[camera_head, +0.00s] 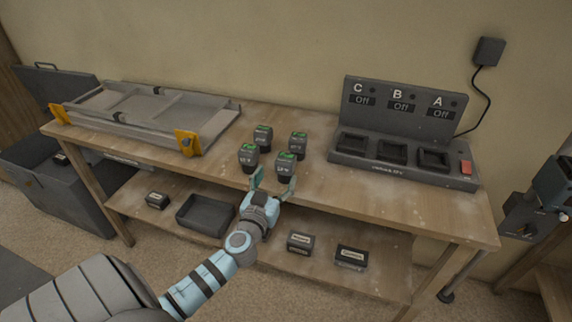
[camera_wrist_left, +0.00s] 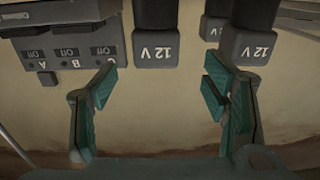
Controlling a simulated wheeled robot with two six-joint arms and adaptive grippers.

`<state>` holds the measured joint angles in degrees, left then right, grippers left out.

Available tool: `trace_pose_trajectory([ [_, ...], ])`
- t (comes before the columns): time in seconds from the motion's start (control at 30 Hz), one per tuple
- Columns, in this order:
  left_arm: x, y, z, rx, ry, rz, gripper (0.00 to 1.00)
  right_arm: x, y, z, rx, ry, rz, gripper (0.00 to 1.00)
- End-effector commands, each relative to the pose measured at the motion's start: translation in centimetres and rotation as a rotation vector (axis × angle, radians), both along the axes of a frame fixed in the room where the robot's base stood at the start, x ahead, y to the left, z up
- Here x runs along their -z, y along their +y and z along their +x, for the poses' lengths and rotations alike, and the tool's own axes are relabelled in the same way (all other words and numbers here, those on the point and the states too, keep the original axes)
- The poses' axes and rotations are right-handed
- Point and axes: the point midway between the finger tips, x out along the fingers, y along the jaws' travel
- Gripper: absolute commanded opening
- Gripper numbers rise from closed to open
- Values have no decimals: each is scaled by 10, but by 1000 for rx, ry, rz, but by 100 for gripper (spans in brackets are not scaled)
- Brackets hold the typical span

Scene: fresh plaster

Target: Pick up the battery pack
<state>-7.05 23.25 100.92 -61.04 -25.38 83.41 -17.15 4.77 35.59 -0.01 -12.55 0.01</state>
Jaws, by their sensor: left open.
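Several dark battery packs with green tops stand upright in a cluster on the workbench; the front right one (camera_head: 285,167) is closest to my left gripper, and the front left one (camera_head: 248,158) stands beside it. My left gripper (camera_head: 274,184) is open and empty at the bench's front edge, its fingers spread just in front of the front right pack. In the left wrist view, which looks upside down, a pack marked 12 V (camera_wrist_left: 157,52) shows beyond the gap between the open fingers (camera_wrist_left: 158,88). Another pack (camera_wrist_left: 247,48) shows beyond the right-hand finger. My right gripper is out of view.
A charger (camera_head: 400,165) with bays C, B and A, all reading Off, stands at the back right. A grey metal frame with yellow brackets (camera_head: 187,142) lies at the left. The lower shelf holds a dark tray (camera_head: 205,214) and small labelled boxes (camera_head: 352,257).

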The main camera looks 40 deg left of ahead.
Motion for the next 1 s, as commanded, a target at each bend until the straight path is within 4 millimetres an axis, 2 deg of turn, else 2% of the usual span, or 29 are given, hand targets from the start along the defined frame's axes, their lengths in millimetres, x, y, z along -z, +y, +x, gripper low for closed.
trace_pose_trajectory([
  [0.03, -2, 4, 10, -2, 0, -1, 68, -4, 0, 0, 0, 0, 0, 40],
  [0.23, -2, 11, 33, -1, 2, -2, 68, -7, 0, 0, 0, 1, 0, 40],
  [0.37, -9, 17, 58, -1, 2, -2, 68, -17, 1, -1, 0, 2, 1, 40],
  [0.43, -6, 22, 69, -1, 1, -1, 68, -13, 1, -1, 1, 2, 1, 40],
  [0.53, -4, 24, 76, 1, 2, -2, 68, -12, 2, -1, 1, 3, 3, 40],
  [0.7, -4, 24, 76, 1, 3, -2, 68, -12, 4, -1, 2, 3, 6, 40],
  [1.0, -4, 24, 76, 1, 3, -1, 20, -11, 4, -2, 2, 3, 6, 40],
])
